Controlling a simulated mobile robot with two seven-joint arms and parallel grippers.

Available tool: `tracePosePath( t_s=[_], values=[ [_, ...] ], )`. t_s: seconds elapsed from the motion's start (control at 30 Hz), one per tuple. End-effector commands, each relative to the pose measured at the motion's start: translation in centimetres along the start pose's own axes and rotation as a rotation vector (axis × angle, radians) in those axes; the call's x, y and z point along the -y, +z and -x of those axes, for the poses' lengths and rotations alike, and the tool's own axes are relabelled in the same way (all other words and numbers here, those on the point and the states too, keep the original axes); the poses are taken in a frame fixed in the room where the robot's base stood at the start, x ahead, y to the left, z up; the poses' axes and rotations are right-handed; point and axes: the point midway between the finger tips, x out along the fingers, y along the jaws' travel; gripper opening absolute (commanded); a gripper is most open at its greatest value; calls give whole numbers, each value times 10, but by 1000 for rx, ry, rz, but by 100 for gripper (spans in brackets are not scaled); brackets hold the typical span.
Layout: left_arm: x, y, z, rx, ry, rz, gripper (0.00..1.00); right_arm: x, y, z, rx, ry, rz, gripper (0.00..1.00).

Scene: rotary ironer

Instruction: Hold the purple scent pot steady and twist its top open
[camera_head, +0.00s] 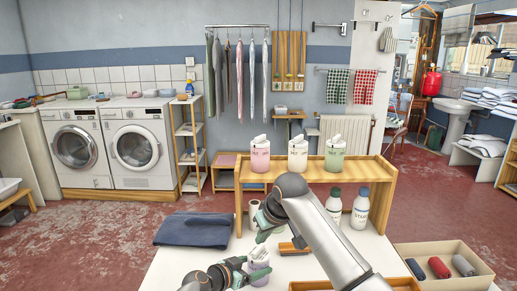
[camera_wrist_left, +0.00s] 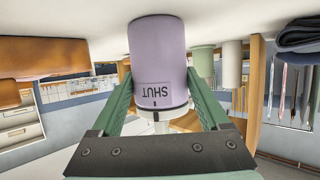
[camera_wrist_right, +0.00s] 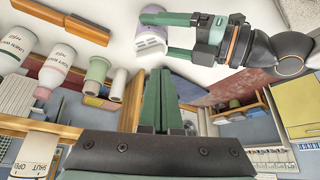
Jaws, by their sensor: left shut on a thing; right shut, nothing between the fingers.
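The purple scent pot (camera_wrist_left: 158,50) stands on the white table, low in the head view (camera_head: 259,279) and at the top centre of the right wrist view (camera_wrist_right: 150,46). My left gripper (camera_head: 252,268) is shut on it, with one green finger on each side. In the left wrist view, which is upside down, the word SHUT and a dark mark show on the pot, and a white part is at its top end. My right gripper (camera_wrist_right: 158,72) is shut and empty, apart from the pot; it is above and behind it in the head view (camera_head: 266,222).
A wooden shelf (camera_head: 370,171) behind carries a pink pot (camera_head: 260,156), a white pot (camera_head: 298,156) and a green pot (camera_head: 334,157). Two white bottles (camera_head: 359,212) stand beneath. A dark folded cloth (camera_head: 193,230) lies left. A box of rolls (camera_head: 421,257) is right.

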Motion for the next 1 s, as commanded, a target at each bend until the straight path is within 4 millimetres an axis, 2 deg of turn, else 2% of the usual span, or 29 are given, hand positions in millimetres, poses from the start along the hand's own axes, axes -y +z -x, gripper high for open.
tracePosePath(
  t_s=[0.6, 1.0],
  values=[
    [0, 0, 0, -1, 0, 0, 12, 0, 31, -56, 3, 0, -1, 0],
    [0, 0, 0, -1, 0, 0, 12, 0, 34, -61, 1, 0, -1, 0]
  ],
)
